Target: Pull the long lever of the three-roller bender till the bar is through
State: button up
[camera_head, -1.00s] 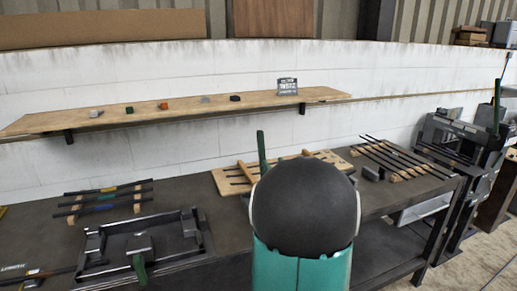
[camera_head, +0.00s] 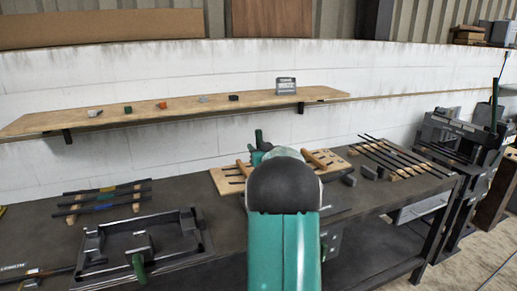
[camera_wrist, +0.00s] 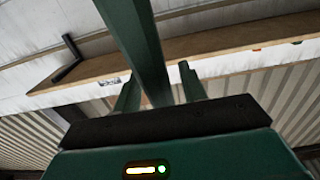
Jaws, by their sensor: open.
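A dark green lever (camera_head: 259,137) stands up behind my arm at the middle of the bench. In the wrist view the long green lever (camera_wrist: 137,40) runs down from the top edge between my fingers. My gripper (camera_wrist: 158,82) is open, with one finger on each side of the lever; I cannot tell whether either touches it. In the head view my gripper is mostly hidden behind my black and teal arm, with a little teal showing at the lever. The bender's body and rollers are hidden by my arm, so the bar's position cannot be seen.
A black tray-like fixture (camera_head: 163,262) with a green handle is at the left, before a bar rack (camera_head: 136,208). More bars (camera_head: 400,158) lie right. A shelf (camera_head: 190,110) with small blocks hangs above.

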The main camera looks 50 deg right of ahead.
jog(key=shift+w, duration=0.1)
grip_shut()
dwell(0.4)
